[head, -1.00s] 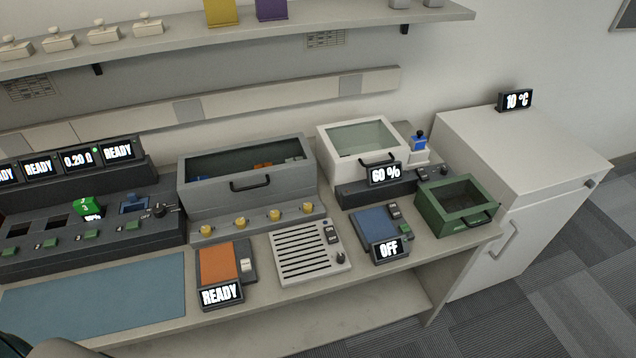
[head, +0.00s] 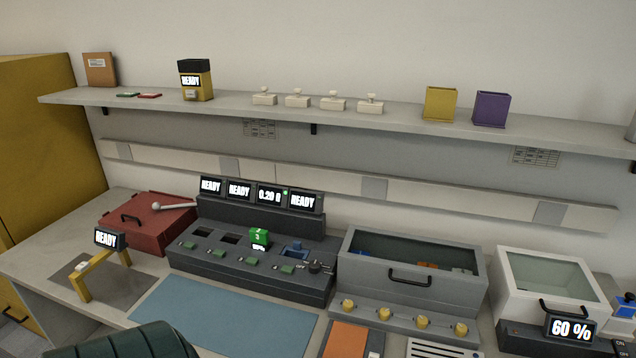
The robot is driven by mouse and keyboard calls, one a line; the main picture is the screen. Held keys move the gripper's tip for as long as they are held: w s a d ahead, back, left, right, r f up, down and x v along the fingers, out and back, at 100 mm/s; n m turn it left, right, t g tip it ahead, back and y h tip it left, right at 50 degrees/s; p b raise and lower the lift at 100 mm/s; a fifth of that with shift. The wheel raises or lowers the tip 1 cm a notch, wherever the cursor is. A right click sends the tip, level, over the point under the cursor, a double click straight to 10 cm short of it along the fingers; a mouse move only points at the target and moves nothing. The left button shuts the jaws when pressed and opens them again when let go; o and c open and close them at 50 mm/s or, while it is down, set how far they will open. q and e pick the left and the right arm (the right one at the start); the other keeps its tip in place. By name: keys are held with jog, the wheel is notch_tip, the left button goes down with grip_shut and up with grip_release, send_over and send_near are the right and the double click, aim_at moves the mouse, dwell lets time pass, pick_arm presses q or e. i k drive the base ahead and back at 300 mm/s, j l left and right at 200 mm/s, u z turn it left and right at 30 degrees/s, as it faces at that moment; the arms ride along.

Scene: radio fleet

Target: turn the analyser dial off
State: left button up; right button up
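The dark analyser console (head: 250,285) stands at the middle of the bench, with several small screens (head: 262,194) on top reading READY and one 0.20. A black dial (head: 315,267) sits at the right end of its deck; its pointer setting is too small to read. A green block (head: 260,238) marked 3 stands in one bay, and a blue piece (head: 295,250) is in the bay to its right. Two bays at the left look empty. Neither of my grippers is in view.
A red case (head: 148,225) and a yellow stand (head: 82,283) are left of the console. A grey lidded box (head: 385,300) stands close on its right. A blue mat (head: 220,318) lies clear in front. A dark green rounded shape (head: 125,343) is at the bottom left.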

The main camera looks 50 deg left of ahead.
aim_at(314, 265)
jog(key=u, duration=1.9)
jog(key=k+l+z, duration=0.25)
jog(key=l, duration=0.15)
jog(key=l+z, duration=0.2)
jog(key=l, duration=0.2)
jog(key=k+l+z, duration=0.1)
jog(key=l+z, duration=0.15)
jog(key=l, duration=0.25)
